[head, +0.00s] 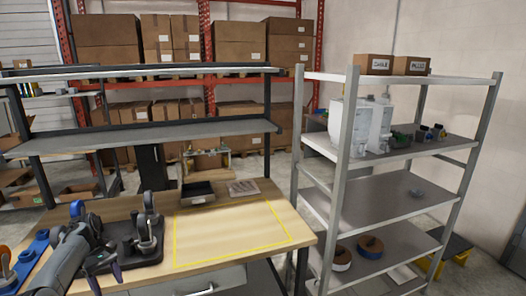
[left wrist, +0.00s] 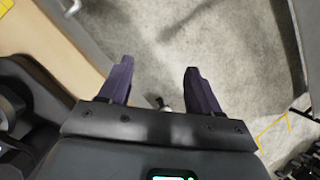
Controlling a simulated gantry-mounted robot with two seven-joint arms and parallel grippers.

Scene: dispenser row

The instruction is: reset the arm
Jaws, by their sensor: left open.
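My left arm comes in from the left in the head view, over the left part of the wooden workbench (head: 230,225). My left gripper (head: 104,277) points down near the bench's front edge. In the left wrist view my left gripper (left wrist: 158,88) has its two dark purple fingers spread apart with nothing between them. Grey concrete floor shows beyond the fingertips, and a pale wooden edge is at the left. My right gripper is not in view.
A black stand with metal clamp-like parts (head: 147,240) is beside my arm on the bench. A black tray (head: 197,192) lies at the back. The yellow-outlined area (head: 230,232) is clear. A metal shelf rack (head: 352,115) with white dispensers (head: 372,125) stands at the right.

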